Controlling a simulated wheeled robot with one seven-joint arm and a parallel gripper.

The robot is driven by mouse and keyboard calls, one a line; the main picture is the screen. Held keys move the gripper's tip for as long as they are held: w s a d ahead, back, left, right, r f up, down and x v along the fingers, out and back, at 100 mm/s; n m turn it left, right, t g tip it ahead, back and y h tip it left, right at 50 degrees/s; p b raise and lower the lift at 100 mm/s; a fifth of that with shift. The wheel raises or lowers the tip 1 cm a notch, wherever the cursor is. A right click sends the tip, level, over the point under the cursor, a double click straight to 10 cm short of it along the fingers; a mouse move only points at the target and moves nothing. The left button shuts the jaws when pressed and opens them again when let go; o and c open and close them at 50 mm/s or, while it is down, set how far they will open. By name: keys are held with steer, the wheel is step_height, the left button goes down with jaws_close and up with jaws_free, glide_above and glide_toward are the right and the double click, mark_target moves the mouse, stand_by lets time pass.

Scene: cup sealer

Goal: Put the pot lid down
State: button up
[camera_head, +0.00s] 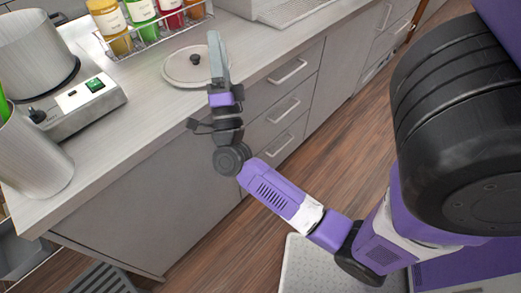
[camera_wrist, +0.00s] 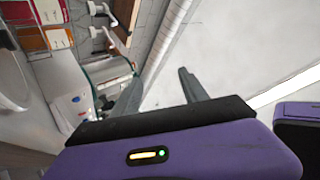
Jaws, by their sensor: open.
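The pot lid (camera_head: 182,72) is a round, pale metal disc with a dark knob on top. It lies flat on the countertop (camera_head: 135,155) near its front edge, in front of the wire rack. My gripper (camera_head: 215,45) is beside and above the lid's right part in the head view and covers some of it. In the wrist view my gripper (camera_wrist: 160,82) shows two grey fingers spread apart with nothing between them.
A metal canister (camera_head: 35,155) stands at the counter's left end. A wire rack (camera_head: 150,38) holds several colored bottles behind the lid. Drawers (camera_head: 285,110) line the counter front.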

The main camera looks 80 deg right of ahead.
steer(key=a+f+n+t+y, duration=0.5)
steer(key=a+n+t+y, duration=0.65)
steer(key=n, duration=0.35)
steer(key=s+a+f+n+g+y, duration=0.3)
steer(key=s+a+f+n+y, duration=0.3)
steer(key=a, duration=0.4)
steer(key=s+a+f+n+g+y, duration=0.3)
steer(key=s+a+f+n+y, duration=0.3)
steer(key=s+a, duration=0.4)
steer(key=n+y, duration=0.1)
steer(key=n, duration=0.1)
steer(key=shift+n+y, duration=0.35)
steer(key=shift+n, duration=0.05)
